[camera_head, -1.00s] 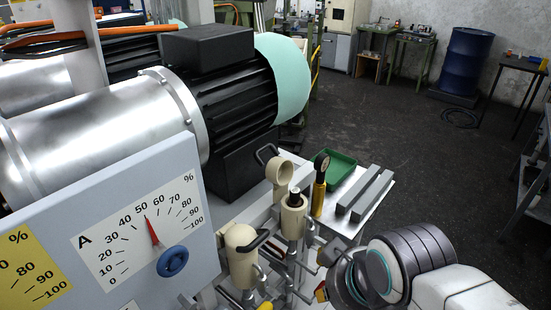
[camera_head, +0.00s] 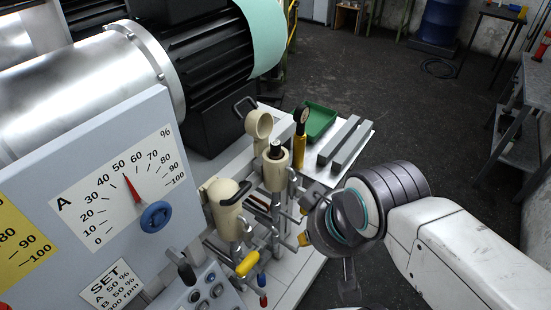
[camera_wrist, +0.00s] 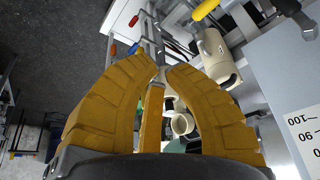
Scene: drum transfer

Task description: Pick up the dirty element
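No part is clearly recognisable as dirty. A beige housing (camera_head: 277,172) with a dark-topped part standing in its mouth is in the middle of the head view. A beige canister with a black handle (camera_head: 229,208) is to its lower left, and an open beige ring-shaped cup (camera_head: 258,124) is behind it. My gripper (camera_head: 304,226) is right of the housing, apart from it, pointing left. In the wrist view its orange fingers (camera_wrist: 163,72) are spread with a gap and hold nothing. The canister (camera_wrist: 216,56) and a beige cup (camera_wrist: 182,124) show beyond them.
A panel with a dial (camera_head: 155,216) stands left, with levers (camera_head: 248,264) below the canister. Open dark floor (camera_head: 420,120) is to the right.

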